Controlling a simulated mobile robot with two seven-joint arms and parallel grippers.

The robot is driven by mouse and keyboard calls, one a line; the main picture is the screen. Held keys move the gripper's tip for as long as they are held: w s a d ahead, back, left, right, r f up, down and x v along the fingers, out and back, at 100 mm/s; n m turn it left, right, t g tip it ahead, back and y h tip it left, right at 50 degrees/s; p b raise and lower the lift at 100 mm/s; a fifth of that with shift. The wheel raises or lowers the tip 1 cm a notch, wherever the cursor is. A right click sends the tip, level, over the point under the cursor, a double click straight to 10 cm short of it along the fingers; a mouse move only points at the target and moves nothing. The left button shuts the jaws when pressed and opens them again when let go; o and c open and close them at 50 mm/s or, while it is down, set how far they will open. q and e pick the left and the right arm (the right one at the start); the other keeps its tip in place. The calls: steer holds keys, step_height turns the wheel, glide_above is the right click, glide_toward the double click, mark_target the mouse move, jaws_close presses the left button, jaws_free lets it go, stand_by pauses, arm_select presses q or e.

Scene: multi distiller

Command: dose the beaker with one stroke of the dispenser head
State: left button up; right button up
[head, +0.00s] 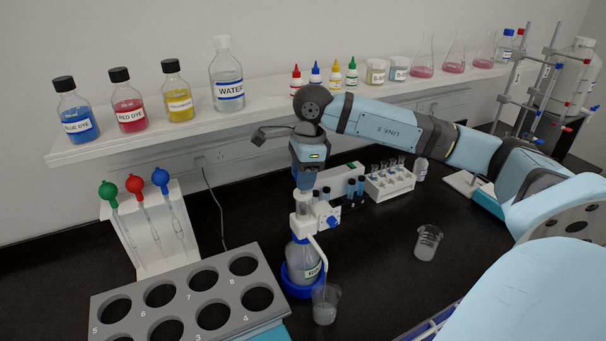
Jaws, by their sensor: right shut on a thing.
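The dispenser bottle (303,262) stands upright on the black bench in a blue holder (296,291). Its white dispenser head (302,222) has a blue knob on the right side and a thin spout bending down to the front right. My right gripper (304,187) points down from above and is shut on the top of the dispenser head; its fingertips partly hide the grip. A small glass beaker (325,306) with whitish contents stands just in front of the bottle, near the spout's end. My left gripper is not in view.
A second beaker (428,243) stands on the bench to the right. A grey rack with numbered holes (180,292) lies front left, beside a pipette stand (152,262). A tube rack (391,183) stands behind. A shelf (185,132) holds dye bottles and flasks.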

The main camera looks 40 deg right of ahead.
steer(key=shift+f+b, duration=0.65)
steer(key=shift+f, duration=0.15)
steer(key=o, duration=1)
steer(key=shift+r, duration=0.1)
step_height(320, 180, up, 14)
steer(key=d+b, duration=0.1)
steer(key=shift+s+d+b, duration=0.25)
steer(key=shift+s+b, duration=0.15)
steer(key=shift+f, duration=0.2)
